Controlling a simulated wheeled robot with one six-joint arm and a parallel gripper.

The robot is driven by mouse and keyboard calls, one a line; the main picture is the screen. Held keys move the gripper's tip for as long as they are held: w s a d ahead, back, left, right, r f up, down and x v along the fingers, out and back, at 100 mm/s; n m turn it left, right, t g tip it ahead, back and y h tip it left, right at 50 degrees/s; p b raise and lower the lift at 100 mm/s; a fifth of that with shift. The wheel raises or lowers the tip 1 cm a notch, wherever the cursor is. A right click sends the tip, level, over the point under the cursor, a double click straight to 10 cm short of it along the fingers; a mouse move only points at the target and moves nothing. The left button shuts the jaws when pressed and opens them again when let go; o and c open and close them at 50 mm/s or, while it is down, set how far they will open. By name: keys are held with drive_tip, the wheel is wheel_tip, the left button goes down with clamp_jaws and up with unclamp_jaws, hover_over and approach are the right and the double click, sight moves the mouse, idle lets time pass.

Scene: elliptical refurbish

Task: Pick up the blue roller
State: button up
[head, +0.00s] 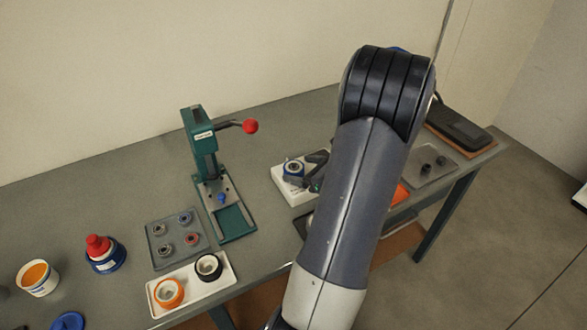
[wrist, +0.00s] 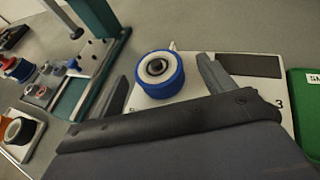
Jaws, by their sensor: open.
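The blue roller (wrist: 160,75) has a blue outer ring and a pale hub with a dark centre. It sits on a white tray (wrist: 142,102) marked with a number. It also shows in the head view (head: 293,168), on the white tray to the right of the green press. My gripper (wrist: 167,80) is open and empty, with one finger to each side of the roller in the wrist view. In the head view the gripper is mostly hidden behind my arm, close to the roller's right. I cannot tell whether a finger touches the roller.
The green press (head: 202,160) with a red-knobbed lever stands left of the roller. A grey tray (head: 176,226) holds several small parts. A white tray (head: 222,285) holds an orange and a black roller. A green object (wrist: 305,105) lies right of the roller's tray.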

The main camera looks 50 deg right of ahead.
sight(298, 169)
drive_tip(key=x, duration=0.3)
drive_tip(key=shift+a+f, duration=0.1)
drive_tip(key=shift+a, duration=0.05)
drive_tip(key=c, duration=1.1)
